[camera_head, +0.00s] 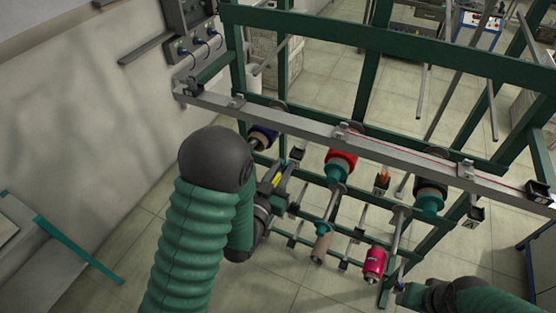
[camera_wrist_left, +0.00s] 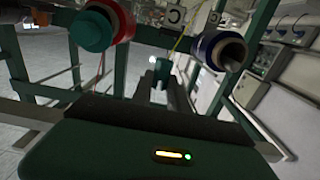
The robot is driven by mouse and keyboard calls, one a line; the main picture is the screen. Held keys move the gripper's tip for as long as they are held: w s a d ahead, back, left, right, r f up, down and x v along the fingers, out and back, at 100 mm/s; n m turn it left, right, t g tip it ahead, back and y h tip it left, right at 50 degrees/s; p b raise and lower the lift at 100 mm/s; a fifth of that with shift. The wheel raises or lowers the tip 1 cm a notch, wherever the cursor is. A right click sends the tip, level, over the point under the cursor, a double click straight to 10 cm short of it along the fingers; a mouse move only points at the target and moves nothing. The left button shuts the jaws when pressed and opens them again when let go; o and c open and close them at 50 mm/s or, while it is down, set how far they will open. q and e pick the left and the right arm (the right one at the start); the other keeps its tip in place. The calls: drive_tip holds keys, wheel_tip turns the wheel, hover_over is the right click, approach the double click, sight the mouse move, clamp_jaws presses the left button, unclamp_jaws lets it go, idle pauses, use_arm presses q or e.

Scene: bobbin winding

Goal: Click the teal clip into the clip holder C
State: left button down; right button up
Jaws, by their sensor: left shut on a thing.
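My left gripper (camera_head: 283,172) reaches in from the left and is beside the frame, near the blue bobbin. In the left wrist view its two fingers (camera_wrist_left: 161,88) are shut on a small teal clip (camera_wrist_left: 160,68) at their tips.
Green frame bars (camera_head: 365,88) stand behind.

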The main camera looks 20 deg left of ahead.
use_arm(q)
drive_tip(key=shift+w+a+p, duration=0.15)
drive_tip(key=shift+w+a, duration=0.05)
drive_tip(key=shift+w, duration=2.5)
drive_tip(key=shift+w+a+p, duration=0.15)
drive_tip(key=shift+w+a, duration=0.05)
drive_tip(key=shift+w, duration=2.45)
use_arm(e)
drive_tip(key=shift+w+a+r, duration=0.1)
drive_tip(key=shift+a+r, duration=0.35)
drive_tip(key=shift+r, duration=0.15)
use_arm(q)
drive_tip(key=shift+a, duration=0.25)
use_arm(e)
drive_tip(key=shift+a, duration=0.3)
drive_tip(key=shift+a, duration=0.1)
